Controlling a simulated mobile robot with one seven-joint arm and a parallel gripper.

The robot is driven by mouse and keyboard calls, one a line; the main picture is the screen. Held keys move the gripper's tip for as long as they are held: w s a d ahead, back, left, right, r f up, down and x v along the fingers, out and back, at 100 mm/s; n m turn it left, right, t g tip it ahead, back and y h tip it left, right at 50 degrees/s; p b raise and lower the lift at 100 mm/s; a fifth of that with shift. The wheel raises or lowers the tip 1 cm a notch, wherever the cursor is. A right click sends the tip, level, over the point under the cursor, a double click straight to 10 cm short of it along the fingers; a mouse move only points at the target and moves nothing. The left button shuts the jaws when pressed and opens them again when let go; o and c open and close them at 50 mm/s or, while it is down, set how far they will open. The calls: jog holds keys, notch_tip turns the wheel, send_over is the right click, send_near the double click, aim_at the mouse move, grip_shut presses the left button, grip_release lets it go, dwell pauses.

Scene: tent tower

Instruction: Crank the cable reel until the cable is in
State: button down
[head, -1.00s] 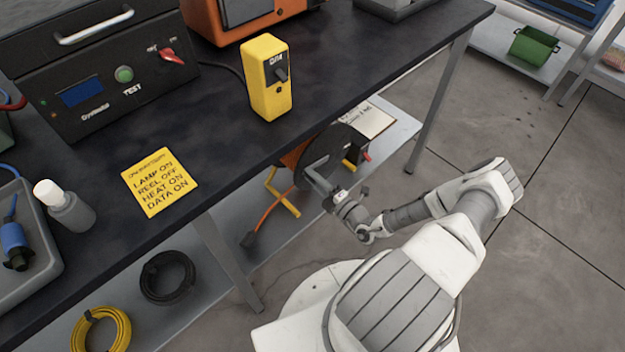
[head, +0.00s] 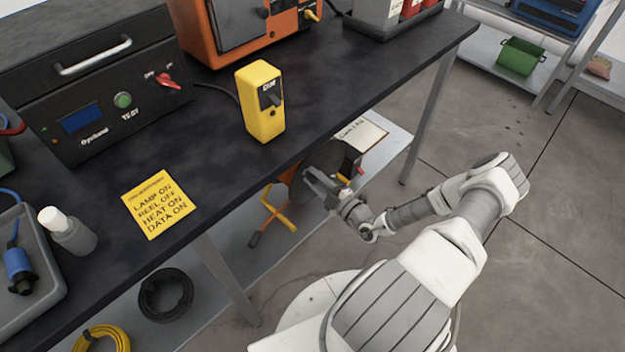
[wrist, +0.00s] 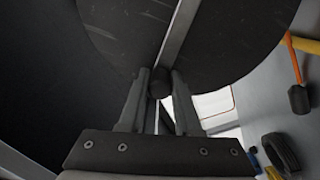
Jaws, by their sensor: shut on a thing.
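The cable reel (head: 343,160) stands on the lower shelf under the bench, with a dark round side plate and a yellow stand (head: 280,215). In the wrist view its dark disc (wrist: 235,45) fills the top, crossed by a pale metal crank arm (wrist: 180,30). My gripper (head: 310,178) is at the reel's face. In the wrist view my gripper (wrist: 162,80) is shut on the black crank knob (wrist: 185,82). An orange cable (head: 264,220) hangs below the reel, ending in a dark plug (head: 254,240); this plug also shows in the wrist view (wrist: 299,98).
The bench top (head: 330,100) overhangs the reel closely; its metal leg (head: 432,110) stands to the right. A yellow switch box (head: 264,105) and a yellow note (head: 158,204) are on top. A black cable coil (head: 166,294) lies on the shelf. The floor at right is clear.

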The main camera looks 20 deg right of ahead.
jog(key=shift+d, duration=0.25)
jog(key=c, duration=0.6)
grip_release()
jog(key=p+v, duration=0.1)
jog(key=v, duration=0.7)
jog(key=p+v, duration=0.1)
jog(key=v, duration=0.8)
jog(key=shift+s+r, duration=0.15)
